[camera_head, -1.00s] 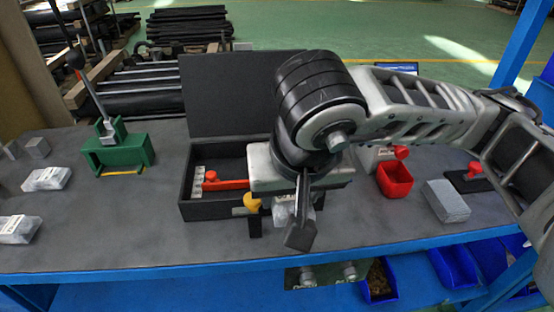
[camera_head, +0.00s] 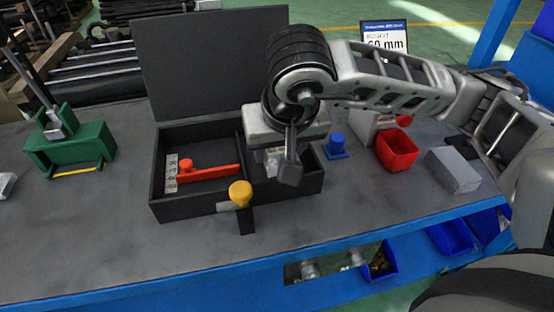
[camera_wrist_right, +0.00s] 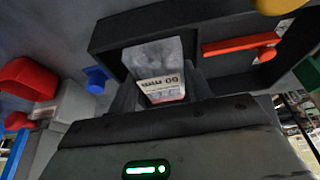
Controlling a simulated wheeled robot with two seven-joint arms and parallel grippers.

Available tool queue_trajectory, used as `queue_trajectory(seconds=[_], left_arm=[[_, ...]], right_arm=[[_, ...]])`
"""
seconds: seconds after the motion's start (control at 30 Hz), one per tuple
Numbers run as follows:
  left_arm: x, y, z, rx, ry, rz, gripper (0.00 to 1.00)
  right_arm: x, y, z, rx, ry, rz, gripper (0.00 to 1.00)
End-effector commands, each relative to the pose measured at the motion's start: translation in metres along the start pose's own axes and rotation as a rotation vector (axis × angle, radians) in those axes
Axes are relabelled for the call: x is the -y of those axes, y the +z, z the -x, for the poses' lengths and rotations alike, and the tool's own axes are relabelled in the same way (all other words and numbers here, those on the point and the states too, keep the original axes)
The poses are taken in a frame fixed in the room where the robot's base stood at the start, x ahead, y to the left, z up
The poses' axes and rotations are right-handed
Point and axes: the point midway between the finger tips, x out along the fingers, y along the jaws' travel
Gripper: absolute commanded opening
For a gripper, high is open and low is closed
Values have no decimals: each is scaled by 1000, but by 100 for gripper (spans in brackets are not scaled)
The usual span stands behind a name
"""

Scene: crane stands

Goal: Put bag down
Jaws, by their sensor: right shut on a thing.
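My right gripper (camera_head: 282,165) is shut on a clear plastic bag (camera_head: 267,160) with a white label. The bag is over or inside the right compartment of the open black box (camera_head: 312,192); I cannot tell whether it touches the floor. In the right wrist view the bag (camera_wrist_right: 157,68) shows between the fingers, its label reading "60 mm" upside down. The gripper and wrist hide part of the bag and compartment in the head view. My left gripper is not in view.
The left compartment holds a red-handled piece (camera_head: 205,173). A yellow knob (camera_head: 240,192) stands at the box's front. To the right are a blue piece (camera_head: 336,146), a red bin (camera_head: 397,152) and a grey block (camera_head: 453,170). A green press (camera_head: 70,155) stands left. The front table is clear.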

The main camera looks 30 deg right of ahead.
Motion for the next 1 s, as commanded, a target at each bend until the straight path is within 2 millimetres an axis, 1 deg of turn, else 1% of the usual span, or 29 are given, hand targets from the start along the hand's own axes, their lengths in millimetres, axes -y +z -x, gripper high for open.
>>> queue_trajectory(seconds=[0.03,0.1,0.23,0.3,0.5,0.63,0.67,0.7,0.73,1.0], left_arm=[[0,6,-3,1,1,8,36],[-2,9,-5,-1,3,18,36],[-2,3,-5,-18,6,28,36],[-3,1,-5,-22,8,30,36],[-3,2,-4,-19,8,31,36],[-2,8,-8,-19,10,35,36],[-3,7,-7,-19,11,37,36],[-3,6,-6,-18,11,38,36],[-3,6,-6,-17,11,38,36],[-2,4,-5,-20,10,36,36]], right_arm=[[-2,2,-10,1,2,-1,17],[-3,3,-22,2,2,0,17],[0,11,-40,1,-2,6,17],[0,12,-42,0,-2,7,17],[0,11,-41,-1,-3,6,17],[0,13,-46,-2,-3,6,17],[0,13,-46,-1,-3,6,52],[0,13,-44,0,-3,6,64],[0,13,-44,0,-2,6,72],[0,13,-44,0,-2,7,72]])
